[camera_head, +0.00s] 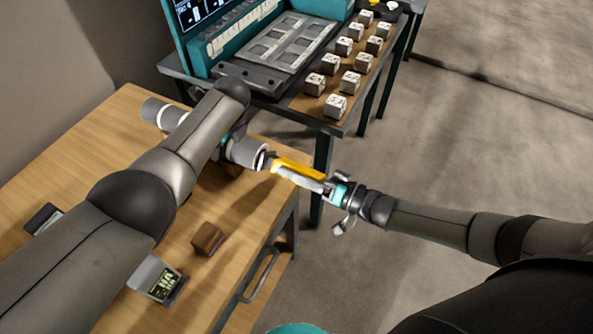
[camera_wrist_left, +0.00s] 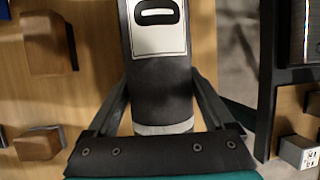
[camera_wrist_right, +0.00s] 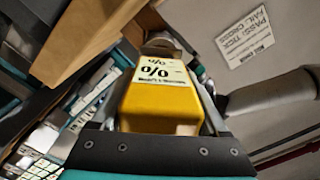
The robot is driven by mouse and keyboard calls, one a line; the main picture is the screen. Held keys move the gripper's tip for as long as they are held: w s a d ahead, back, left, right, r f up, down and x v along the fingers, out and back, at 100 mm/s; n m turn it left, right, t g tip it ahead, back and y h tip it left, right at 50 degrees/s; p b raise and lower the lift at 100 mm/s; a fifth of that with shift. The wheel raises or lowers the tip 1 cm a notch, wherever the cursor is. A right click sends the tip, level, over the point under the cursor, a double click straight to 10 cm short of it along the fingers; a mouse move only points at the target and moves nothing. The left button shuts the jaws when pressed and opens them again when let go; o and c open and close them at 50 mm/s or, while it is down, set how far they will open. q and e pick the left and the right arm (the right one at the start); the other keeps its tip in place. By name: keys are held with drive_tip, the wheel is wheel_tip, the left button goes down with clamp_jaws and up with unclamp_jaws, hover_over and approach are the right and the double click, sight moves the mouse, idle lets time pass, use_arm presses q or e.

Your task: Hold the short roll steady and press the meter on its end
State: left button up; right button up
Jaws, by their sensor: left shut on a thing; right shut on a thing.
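A grey roll with pale bands shows in the head view on both sides of my left arm, at its near end (camera_head: 245,152) and far end (camera_head: 160,114); the middle is hidden. In the left wrist view the roll (camera_wrist_left: 165,88), with a white label, lies between the fingers of my left gripper (camera_wrist_left: 160,85), which is shut on it. My right gripper (camera_head: 318,186) is shut on the yellow meter (camera_head: 298,167). The meter (camera_wrist_right: 160,104) points at the roll's near end, its tip at or very close to the end face; I cannot tell if they touch.
A brown wooden block (camera_head: 208,238) and a small display device (camera_head: 157,279) are on the wooden table (camera_head: 85,150). A dark box (camera_head: 42,218) lies at left. A second table holds a teal machine (camera_head: 215,50) and several white cubes (camera_head: 335,106). Open floor is at right.

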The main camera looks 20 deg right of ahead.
use_arm(q)
drive_tip(key=shift+d, duration=0.1)
use_arm(e)
drive_tip(key=shift+w+a, duration=0.5)
idle(0.9)
drive_tip(key=shift+s+d, duration=0.1)
drive_tip(key=shift+v, duration=3.45)
drive_tip(key=shift+r, duration=0.1)
use_arm(q)
drive_tip(key=o, duration=1.4)
drive_tip(key=shift+r, duration=0.15)
drive_tip(key=shift+v, duration=5.85)
drive_tip(key=shift+s, duration=0.1)
